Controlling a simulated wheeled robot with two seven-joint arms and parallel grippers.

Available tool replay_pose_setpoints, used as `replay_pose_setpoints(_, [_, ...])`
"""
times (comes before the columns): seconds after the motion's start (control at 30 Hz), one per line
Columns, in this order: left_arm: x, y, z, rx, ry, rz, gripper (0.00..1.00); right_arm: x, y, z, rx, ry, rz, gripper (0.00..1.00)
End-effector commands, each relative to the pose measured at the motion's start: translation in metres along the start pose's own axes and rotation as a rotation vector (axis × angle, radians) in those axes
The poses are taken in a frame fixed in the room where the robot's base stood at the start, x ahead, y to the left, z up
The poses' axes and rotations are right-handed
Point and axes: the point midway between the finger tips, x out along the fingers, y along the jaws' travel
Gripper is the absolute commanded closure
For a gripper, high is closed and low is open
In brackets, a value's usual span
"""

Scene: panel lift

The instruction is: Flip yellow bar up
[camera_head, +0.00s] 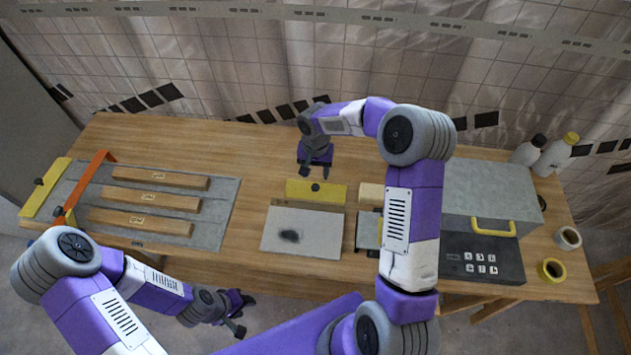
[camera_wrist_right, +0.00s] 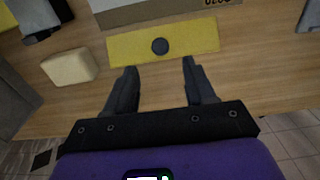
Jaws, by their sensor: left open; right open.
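A yellow bar (camera_head: 330,194) with a round black knob lies along the back edge of a pale plate (camera_head: 300,238) with a dark smudge, mid-table. It also shows in the right wrist view (camera_wrist_right: 190,42), its knob roughly in line with the gap between my fingers. My right gripper (camera_head: 317,172) is open and empty just behind this bar, fingers pointing toward it; they appear apart from it. My left gripper (camera_head: 240,316) is open and empty, in front of the table's front edge. A second yellow bar (camera_head: 45,186) with a black knob is at the far left.
A grey board (camera_head: 212,212) at left holds several wooden bars, with an orange strip (camera_head: 88,182) beside them. A cream block (camera_wrist_right: 70,67) sits beside the middle bar. A grey box (camera_head: 490,185) with a yellow handle, bottles (camera_head: 555,155) and tape rolls (camera_head: 552,270) stand at right.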

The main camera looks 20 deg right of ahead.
Motion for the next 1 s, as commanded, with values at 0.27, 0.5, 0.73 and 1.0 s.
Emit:
replay_pose_setpoints(0.27, [0.004, -0.002, 0.0, 0.0, 0.0, 0.0, 0.57, 0.041, 0.0, 0.001, -0.001, -0.005, 0.002, 0.46])
replay_pose_setpoints(0.5, [0.006, -0.002, 0.0, 0.0, 0.0, 0.0, 0.57, 0.069, 0.0, 0.001, -0.001, -0.002, 0.001, 0.46])
replay_pose_setpoints(0.73, [0.006, -0.002, 0.0, 0.0, 0.0, 0.0, 0.57, 0.074, 0.0, 0.001, 0.0, -0.001, 0.0, 0.46])
replay_pose_setpoints(1.0, [0.006, -0.002, 0.0, 0.0, 0.0, 0.0, 0.57, 0.073, 0.0, 0.001, 0.0, -0.001, 0.0, 0.69])
